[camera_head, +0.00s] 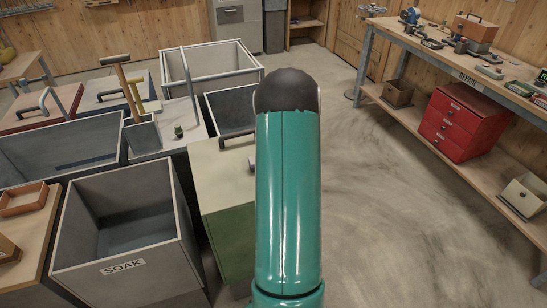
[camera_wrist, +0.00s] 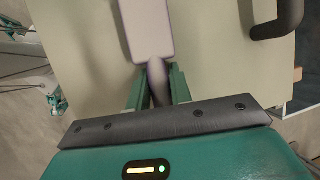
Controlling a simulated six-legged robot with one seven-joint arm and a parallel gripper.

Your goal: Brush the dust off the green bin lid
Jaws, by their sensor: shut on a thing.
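The green bin (camera_head: 232,238) stands in the middle of the head view, partly behind my arm. Its pale lid (camera_head: 218,175) has a dull, dusty-looking top and fills much of the wrist view (camera_wrist: 82,50). A dark bar handle (camera_wrist: 279,22) is on the lid at the upper right of the wrist view. My gripper (camera_wrist: 157,85) is shut on the handle of a brush (camera_wrist: 147,28) with a pale lilac, block-shaped head. The brush head is over the lid; I cannot tell whether it touches. My arm hides the gripper in the head view.
The SOAK bin (camera_head: 122,235) stands open at the front left, with several other bins behind it. A workbench (camera_head: 440,62) with tools and a red drawer unit (camera_head: 463,123) is at the right. The floor (camera_head: 385,215) between bins and bench is clear.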

